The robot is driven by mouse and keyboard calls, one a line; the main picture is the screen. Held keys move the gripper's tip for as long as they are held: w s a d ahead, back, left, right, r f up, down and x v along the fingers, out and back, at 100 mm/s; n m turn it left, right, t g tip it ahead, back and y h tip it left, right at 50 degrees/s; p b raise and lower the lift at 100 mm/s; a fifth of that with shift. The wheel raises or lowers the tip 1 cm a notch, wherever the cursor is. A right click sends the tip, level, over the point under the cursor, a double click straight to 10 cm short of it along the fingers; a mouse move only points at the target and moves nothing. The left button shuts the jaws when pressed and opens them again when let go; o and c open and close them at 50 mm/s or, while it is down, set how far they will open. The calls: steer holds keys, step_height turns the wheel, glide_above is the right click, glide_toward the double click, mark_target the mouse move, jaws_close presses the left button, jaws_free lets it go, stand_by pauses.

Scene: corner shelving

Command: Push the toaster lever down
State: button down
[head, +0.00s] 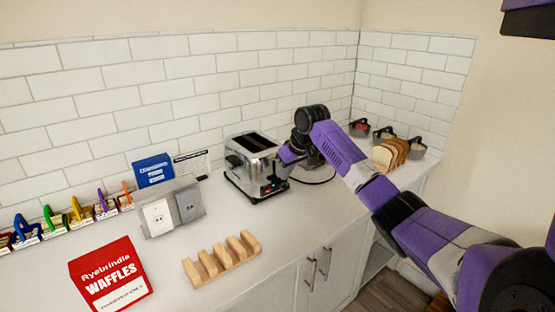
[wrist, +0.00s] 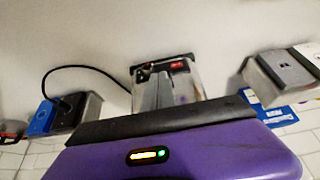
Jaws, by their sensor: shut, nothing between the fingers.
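The silver toaster (head: 248,160) with dark slots stands on the white counter against the tiled wall. Its right end, with small dark controls (head: 272,184), is beside my gripper (head: 284,158). My gripper is shut and empty, close to the upper part of that end; I cannot tell whether it touches. In the wrist view the toaster's end (wrist: 195,85) shows just beyond my gripper's purple body, with a dark knob and a red patch near its edge. I cannot tell clearly which part is the lever or how high it sits.
Wall-socket boxes (head: 160,217) and a blue box (head: 153,169) stand left of the toaster. A wooden rack (head: 221,259) and a red waffle box (head: 110,275) lie in front. Sliced bread (head: 390,154) and dark bowls (head: 417,149) are at the right. A black cable (wrist: 85,68) runs behind.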

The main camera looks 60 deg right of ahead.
steer(key=shift+s, duration=0.1)
steer(key=b+v, duration=0.1)
steer(key=v, duration=0.6)
steer(key=shift+r+b, duration=0.3)
steer(key=shift+r, duration=0.05)
steer(key=shift+s+a, duration=0.1)
steer(key=shift+s, duration=0.05)
